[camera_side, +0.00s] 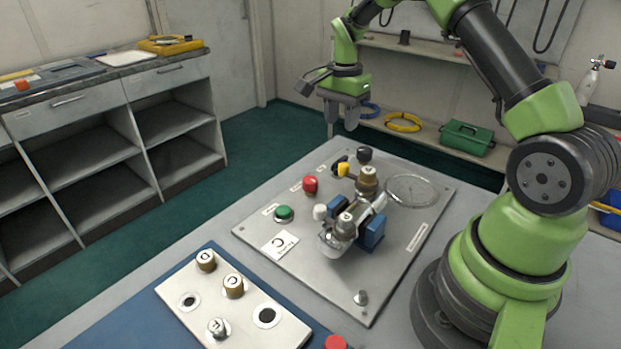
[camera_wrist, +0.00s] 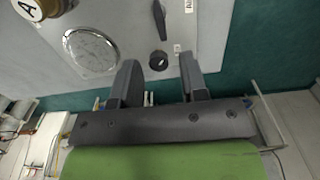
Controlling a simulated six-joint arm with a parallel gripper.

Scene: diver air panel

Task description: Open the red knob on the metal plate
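The red knob (camera_side: 310,184) stands near the left edge of the metal plate (camera_side: 395,262) in the side view, behind a green knob (camera_side: 284,213). I do not see the red knob in the wrist view. My gripper (camera_side: 341,128) hangs above and beyond the plate's far edge, apart from the red knob. In the wrist view its two fingers (camera_wrist: 158,60) are spread with nothing held between them. A black round knob and a black lever (camera_wrist: 158,18) on the plate show past the fingers.
A block of valves and fittings (camera_side: 368,180) stands mid-plate, with a round gauge (camera_side: 412,190) to its right. A smaller plate with labelled brass knobs (camera_side: 233,285) lies on a blue mat in front. A shelf with a green box (camera_side: 467,138) runs along the back wall.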

